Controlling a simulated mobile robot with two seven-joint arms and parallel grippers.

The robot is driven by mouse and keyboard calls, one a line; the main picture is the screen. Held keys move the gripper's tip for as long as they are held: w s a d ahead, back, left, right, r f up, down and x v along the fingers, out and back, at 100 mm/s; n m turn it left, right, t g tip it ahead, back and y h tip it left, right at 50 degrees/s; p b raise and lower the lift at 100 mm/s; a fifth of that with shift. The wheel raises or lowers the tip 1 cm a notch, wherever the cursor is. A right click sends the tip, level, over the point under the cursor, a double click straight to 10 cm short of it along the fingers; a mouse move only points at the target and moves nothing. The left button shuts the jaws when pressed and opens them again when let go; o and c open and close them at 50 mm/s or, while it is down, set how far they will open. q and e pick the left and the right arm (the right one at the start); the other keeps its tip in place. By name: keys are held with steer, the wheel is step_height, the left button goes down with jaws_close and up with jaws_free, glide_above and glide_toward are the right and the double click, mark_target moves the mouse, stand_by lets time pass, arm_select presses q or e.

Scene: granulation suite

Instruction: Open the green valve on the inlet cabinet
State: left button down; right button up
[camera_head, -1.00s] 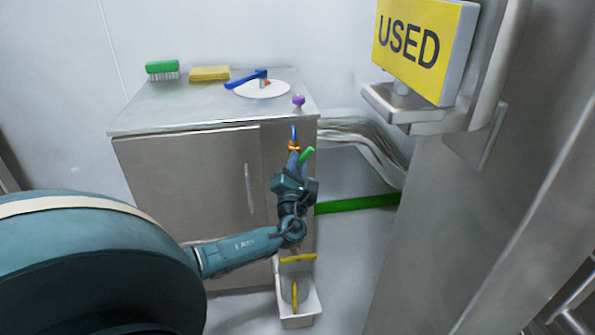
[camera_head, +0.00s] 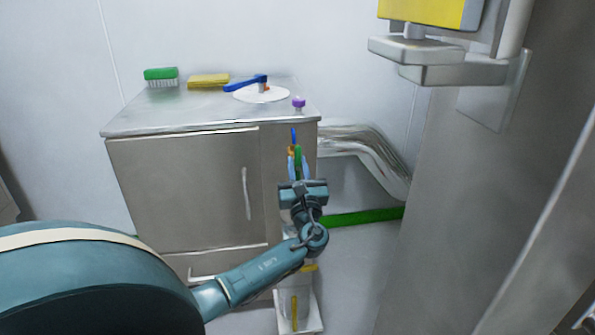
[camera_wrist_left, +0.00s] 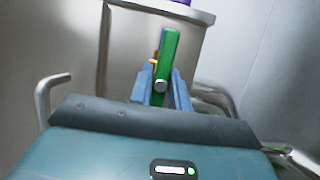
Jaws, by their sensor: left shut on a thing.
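The inlet cabinet (camera_head: 190,185) is a grey steel unit with a door handle, facing me. The green valve (camera_head: 298,156) shows as a green lever, nearly upright, at its right front edge. In the left wrist view the green lever (camera_wrist_left: 168,58) rises between my blue fingers, leaning slightly right. My left gripper (camera_head: 298,168) is shut on the green lever; its fingers flank it in the left wrist view (camera_wrist_left: 162,88). A blue lever (camera_head: 294,135) and a bit of orange show just behind it. The valve's body is hidden. My right gripper is not in view.
On the cabinet top are a green brush (camera_head: 161,77), a yellow sponge (camera_head: 208,80), a blue-handled tap (camera_head: 247,82) on a white disc and a purple knob (camera_head: 298,103). Pipes (camera_head: 365,150) run right of the cabinet. A white bin (camera_head: 284,325) stands below. A steel column (camera_head: 480,200) rises at right.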

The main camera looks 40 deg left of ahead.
arm_select(q)
steer(key=shift+n, duration=0.3)
steer(key=c, duration=1.3)
jaws_free()
steer(key=p+v, duration=0.2)
steer(key=v, duration=1.1)
steer(key=shift+d+f, duration=0.1)
